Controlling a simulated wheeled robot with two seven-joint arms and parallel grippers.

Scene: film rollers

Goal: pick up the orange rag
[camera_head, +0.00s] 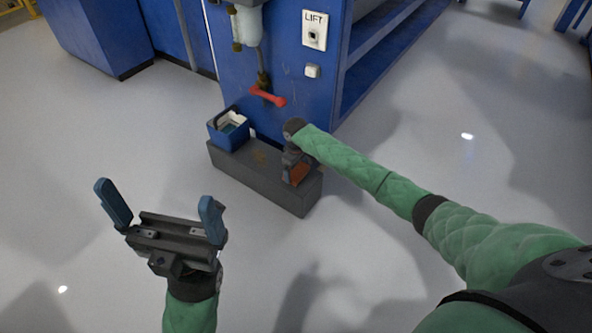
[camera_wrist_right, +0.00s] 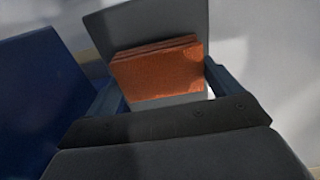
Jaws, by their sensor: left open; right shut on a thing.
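The orange rag (camera_head: 299,174) is a folded stack at the right end of a low dark grey block. My right gripper (camera_head: 293,165) reaches down to it. In the right wrist view the rag (camera_wrist_right: 157,70) sits between the two blue fingers of the right gripper (camera_wrist_right: 160,85), which are shut on it. The grey block top lies behind it; whether the rag is clear of that top I cannot tell. My left gripper (camera_head: 160,205) is open and empty, held above the floor at the lower left.
The grey block (camera_head: 262,178) stands against a blue machine (camera_head: 270,60). A blue bin (camera_head: 228,130) with pale contents stands on the block's left end. A red lever (camera_head: 267,96) juts from the machine above the block. Floor left and right is clear.

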